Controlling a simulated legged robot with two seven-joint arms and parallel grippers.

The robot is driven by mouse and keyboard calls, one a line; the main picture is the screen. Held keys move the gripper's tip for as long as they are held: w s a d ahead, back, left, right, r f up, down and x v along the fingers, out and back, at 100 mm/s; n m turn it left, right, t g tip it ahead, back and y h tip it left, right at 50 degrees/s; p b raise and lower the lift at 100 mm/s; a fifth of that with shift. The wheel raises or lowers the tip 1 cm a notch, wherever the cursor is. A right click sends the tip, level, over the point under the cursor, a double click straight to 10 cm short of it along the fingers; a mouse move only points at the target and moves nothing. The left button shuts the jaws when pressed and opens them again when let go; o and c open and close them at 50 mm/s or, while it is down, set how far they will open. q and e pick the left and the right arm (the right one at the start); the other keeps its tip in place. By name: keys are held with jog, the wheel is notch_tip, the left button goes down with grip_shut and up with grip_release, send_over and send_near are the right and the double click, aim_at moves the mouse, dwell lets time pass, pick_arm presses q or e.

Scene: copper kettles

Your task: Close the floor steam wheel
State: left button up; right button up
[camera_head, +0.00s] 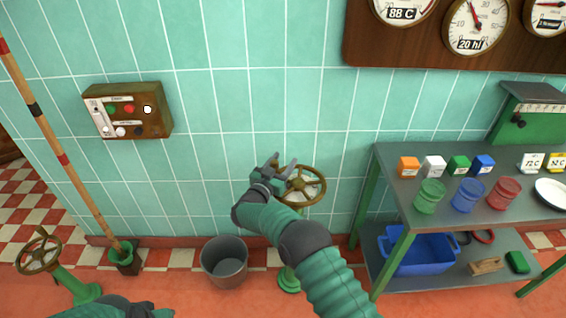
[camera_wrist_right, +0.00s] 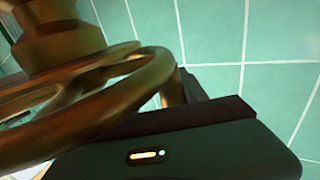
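A brass handwheel (camera_head: 318,197) on a green floor stand (camera_head: 288,279) stands near the wall in the middle of the head view. A second brass handwheel (camera_head: 39,251) on a green stand is at the far left. My right gripper (camera_head: 284,162) is at the upper left of the middle wheel's rim, with its fingers spread apart. In the right wrist view the wheel (camera_wrist_right: 130,98) is close up, its rim beside a dark finger; I cannot tell if they touch. My left gripper (camera_head: 138,309) is only partly seen at the bottom edge.
A grey bucket (camera_head: 224,262) stands on the floor left of the middle stand. A steel table (camera_head: 405,200) with coloured blocks and canisters is to the right, a blue crate (camera_head: 415,255) on its lower shelf. A control box (camera_head: 128,110) and a gauge board (camera_head: 400,50) hang on the wall.

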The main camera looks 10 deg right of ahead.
jog(key=shift+s+a+r+p, duration=0.1)
jog(key=shift+s+a+p, duration=0.2)
jog(key=shift+a, duration=0.35)
jog(key=shift+s+a+r+p, duration=0.1)
jog(key=shift+s+a, duration=0.25)
jog(key=shift+a, duration=0.25)
jog(key=s+a, duration=0.4)
jog(key=a, duration=0.3)
jog(key=s+a, duration=0.4)
jog(key=a, duration=0.3)
jog(key=shift+a+f, duration=0.15)
jog(key=shift+a, duration=0.2)
